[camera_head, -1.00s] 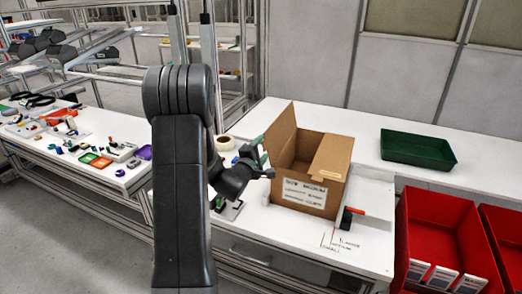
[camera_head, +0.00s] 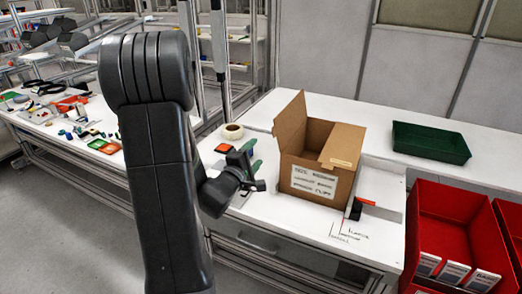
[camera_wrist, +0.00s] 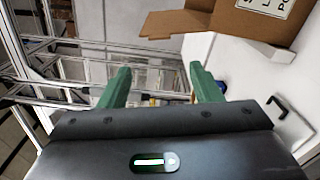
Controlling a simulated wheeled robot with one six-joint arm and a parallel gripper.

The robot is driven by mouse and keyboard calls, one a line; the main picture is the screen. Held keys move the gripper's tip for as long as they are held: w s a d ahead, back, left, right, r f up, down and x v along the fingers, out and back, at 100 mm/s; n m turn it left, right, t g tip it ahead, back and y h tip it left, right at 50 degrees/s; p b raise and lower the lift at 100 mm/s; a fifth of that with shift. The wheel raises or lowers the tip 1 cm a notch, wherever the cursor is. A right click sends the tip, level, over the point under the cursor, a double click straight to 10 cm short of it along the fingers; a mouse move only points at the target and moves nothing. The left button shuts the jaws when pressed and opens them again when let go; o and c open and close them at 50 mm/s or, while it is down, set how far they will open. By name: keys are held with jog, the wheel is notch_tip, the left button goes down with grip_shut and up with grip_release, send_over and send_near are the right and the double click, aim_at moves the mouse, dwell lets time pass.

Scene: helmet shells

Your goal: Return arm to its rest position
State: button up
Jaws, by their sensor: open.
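My gripper (camera_head: 256,170) is over the white workbench (camera_head: 265,215), to the left of the cardboard box. In the wrist view my gripper (camera_wrist: 158,85) has two green fingers spread wide apart, with nothing between them. My dark grey arm rises on the left of the head view and hides part of the tables behind it.
An open cardboard box (camera_head: 318,185) with a label stands on the bench. A tape roll (camera_head: 232,131) lies behind my gripper. A green tray (camera_head: 430,143) is at the back right; red bins (camera_head: 450,230) stand at the front right. A parts-covered table (camera_head: 60,115) is at left.

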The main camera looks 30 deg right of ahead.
jog(key=shift+s+a, duration=0.4)
jog(key=shift+a, duration=0.1)
jog(key=p+x, duration=0.3)
jog(key=x, duration=1.1)
jog(key=shift+a, duration=0.1)
